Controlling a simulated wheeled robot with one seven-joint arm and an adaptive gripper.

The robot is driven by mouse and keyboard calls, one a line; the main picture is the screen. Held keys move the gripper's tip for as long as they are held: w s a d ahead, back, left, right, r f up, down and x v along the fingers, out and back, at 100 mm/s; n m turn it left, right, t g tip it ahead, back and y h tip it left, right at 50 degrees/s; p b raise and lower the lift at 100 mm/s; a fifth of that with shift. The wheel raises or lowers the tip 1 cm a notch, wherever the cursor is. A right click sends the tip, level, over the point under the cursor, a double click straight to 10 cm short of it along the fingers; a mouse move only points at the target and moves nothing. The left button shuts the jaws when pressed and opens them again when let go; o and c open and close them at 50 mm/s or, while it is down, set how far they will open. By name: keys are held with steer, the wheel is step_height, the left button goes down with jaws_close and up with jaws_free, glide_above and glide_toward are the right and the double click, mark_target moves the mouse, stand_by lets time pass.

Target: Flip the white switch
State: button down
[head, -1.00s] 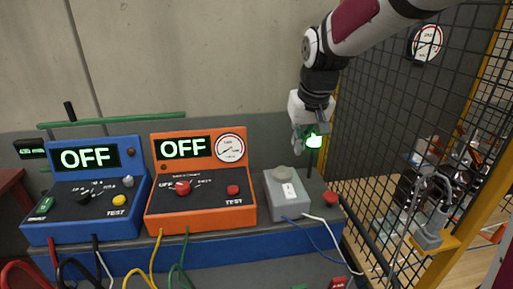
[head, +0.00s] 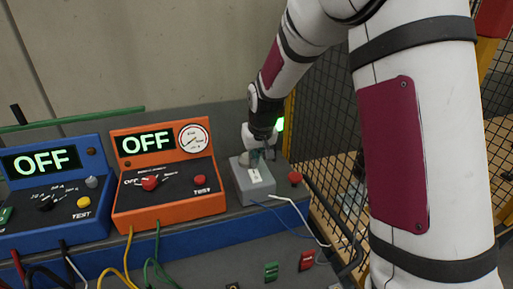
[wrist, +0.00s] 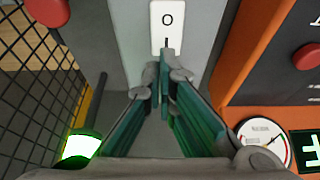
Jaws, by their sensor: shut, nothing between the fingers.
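The white switch (head: 255,175) is a rocker on the sloped face of a small grey box (head: 241,189). In the wrist view the switch (wrist: 167,22) shows an "O" mark and a short line below it. My gripper (wrist: 166,70) is shut and empty, its fingertips close to the lower edge of the switch. I cannot tell whether they touch it. In the head view my gripper (head: 264,153) is small and partly hidden, at the upper part of the grey box.
An orange tester (head: 170,208) and a blue tester (head: 40,220), both reading OFF, stand to the left. A red button (head: 295,178) is right of the grey box. A black mesh fence (head: 335,180) stands on the right. Cables run across the bench front.

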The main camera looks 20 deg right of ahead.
steer(key=shift+w+f, duration=0.1)
steer(key=shift+f, duration=0.4)
